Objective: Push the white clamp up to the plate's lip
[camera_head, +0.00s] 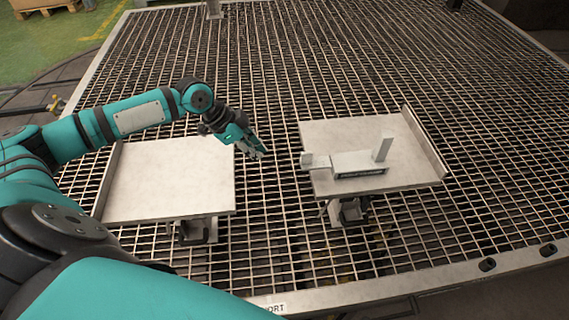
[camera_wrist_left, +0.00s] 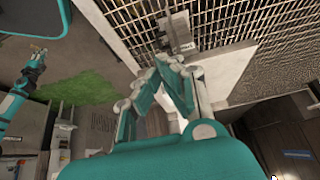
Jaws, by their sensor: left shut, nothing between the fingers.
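The white clamp (camera_head: 359,164) sits on the right-hand plate (camera_head: 345,130) in the head view, near its front edge. It has a long low body, a small block at its left end and an upright post towards its right. The plate's raised lip (camera_head: 425,143) runs along its right edge, with a gap between it and the clamp. My left gripper (camera_head: 260,153) is shut and empty. It is left of the clamp, above the grating between the two plates, and apart from the clamp. Its fingers also show in the left wrist view (camera_wrist_left: 168,68).
A second plate (camera_head: 172,178) lies to the left, bare, with a lip on its left side. Both plates stand on brackets over an open metal grating (camera_head: 300,60). A labelled frame edge (camera_head: 330,297) runs along the front. The grating behind the plates is clear.

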